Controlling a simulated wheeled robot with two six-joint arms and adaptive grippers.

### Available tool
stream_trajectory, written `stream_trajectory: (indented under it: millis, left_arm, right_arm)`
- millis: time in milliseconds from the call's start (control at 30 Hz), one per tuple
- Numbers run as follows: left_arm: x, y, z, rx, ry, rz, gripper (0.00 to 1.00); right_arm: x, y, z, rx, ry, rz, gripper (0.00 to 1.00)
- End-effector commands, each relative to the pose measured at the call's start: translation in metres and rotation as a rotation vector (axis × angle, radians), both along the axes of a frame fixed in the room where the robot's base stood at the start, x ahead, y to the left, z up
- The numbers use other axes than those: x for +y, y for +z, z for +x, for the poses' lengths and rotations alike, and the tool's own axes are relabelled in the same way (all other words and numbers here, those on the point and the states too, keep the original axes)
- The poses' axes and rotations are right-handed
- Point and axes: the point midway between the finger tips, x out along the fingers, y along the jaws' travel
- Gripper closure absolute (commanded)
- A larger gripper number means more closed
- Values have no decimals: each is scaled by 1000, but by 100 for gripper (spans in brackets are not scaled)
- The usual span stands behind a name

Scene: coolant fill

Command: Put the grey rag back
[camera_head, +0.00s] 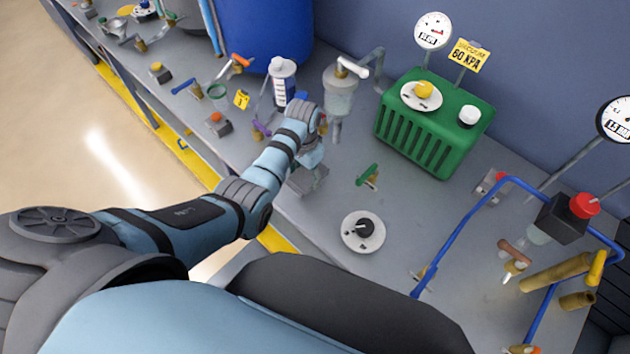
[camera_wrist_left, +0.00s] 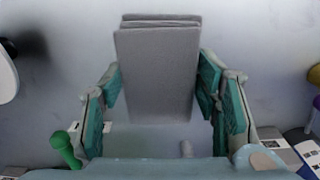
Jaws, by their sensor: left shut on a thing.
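The grey rag (camera_wrist_left: 157,75) is a folded, layered grey block. In the left wrist view it sits between the two teal-padded fingers of my left gripper (camera_wrist_left: 158,92), which is shut on it. In the head view my left gripper (camera_head: 312,160) is over the grey bench, and part of the grey rag (camera_head: 309,180) shows below it, at the bench's near edge. I cannot tell whether the rag touches the bench top. The gripper partly hides the rag in the head view. My right gripper is not in view.
A green-handled valve (camera_head: 368,176) and a round white plate with a black knob (camera_head: 363,232) are right of the gripper. A white bottle (camera_head: 282,82) and a metal pump (camera_head: 340,92) stand behind. A green box (camera_head: 434,122) stands further right. Bare bench lies between these.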

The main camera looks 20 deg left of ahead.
Motion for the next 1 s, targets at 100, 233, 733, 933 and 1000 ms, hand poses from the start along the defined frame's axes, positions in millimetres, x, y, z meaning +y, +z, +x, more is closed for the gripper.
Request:
stream_trajectory:
  millis: [100,233,733,933,1000]
  left_arm:
    - [8,-23,-4,0,16,2,71]
    - [8,-48,-4,1,16,1,71]
    - [6,-45,-3,1,13,1,27]
    - [6,-45,-3,1,12,1,24]
    - [6,-45,-3,0,12,1,24]
  right_arm:
    - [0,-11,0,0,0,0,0]
    - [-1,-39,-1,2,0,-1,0]
    - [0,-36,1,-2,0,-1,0]
    - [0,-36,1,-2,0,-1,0]
    - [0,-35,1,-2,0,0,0]
